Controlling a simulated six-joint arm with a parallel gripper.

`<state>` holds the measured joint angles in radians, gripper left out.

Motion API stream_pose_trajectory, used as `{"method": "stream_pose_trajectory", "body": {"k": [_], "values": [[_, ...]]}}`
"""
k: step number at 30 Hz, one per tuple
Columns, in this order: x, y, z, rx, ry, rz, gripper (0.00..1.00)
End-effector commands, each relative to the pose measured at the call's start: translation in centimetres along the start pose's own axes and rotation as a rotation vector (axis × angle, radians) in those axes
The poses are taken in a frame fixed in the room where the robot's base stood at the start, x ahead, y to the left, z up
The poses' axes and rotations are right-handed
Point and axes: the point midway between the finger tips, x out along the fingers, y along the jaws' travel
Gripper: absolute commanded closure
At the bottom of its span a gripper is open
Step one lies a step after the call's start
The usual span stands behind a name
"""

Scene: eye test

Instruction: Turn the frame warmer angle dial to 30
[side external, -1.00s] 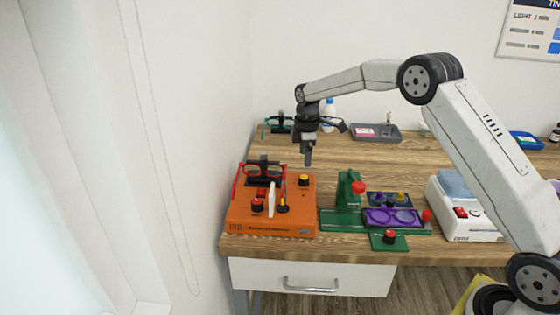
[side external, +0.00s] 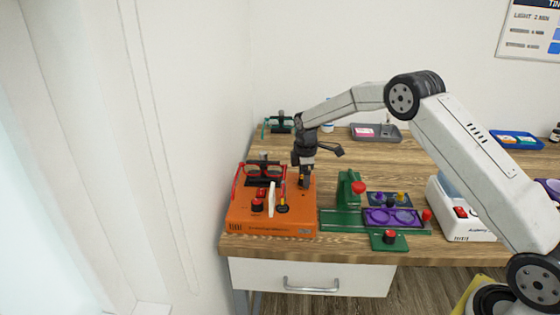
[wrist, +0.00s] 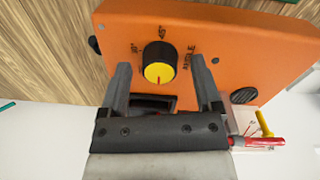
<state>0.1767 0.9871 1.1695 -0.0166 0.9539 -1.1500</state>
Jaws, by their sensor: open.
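The orange frame warmer (side external: 290,220) stands at the table's left front. Its angle dial (wrist: 159,60) is a black knob with a yellow cap, seen in the wrist view. A red mark on the cap points toward my gripper's body. My gripper (wrist: 161,66) is open, with a finger on each side of the dial and gaps visible. In the side external view, my gripper (side external: 304,184) hides the dial.
Red glasses (side external: 262,170) are on a black holder on the warmer, beside a white upright piece (side external: 271,200). A green fixture (side external: 345,218) with red knobs stands close to the right. A grey tray (side external: 376,132) lies behind. The wall is close on the left.

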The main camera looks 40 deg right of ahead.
Motion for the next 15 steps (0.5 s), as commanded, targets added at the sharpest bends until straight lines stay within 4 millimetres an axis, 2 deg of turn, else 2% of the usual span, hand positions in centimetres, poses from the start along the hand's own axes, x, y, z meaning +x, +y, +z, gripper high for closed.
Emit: {"method": "stream_pose_trajectory", "body": {"k": [4, 9, 12, 15], "values": [[0.00, 0.00, -0.01, 0.000, 0.000, 0.000, 0.18], [-0.01, 0.00, -0.01, 0.000, 0.000, 0.000, 0.72], [-0.01, -0.01, -0.01, 0.000, 0.000, 0.000, 1.00], [-0.02, -0.01, -0.01, 0.000, 0.000, 0.000, 1.00]]}}
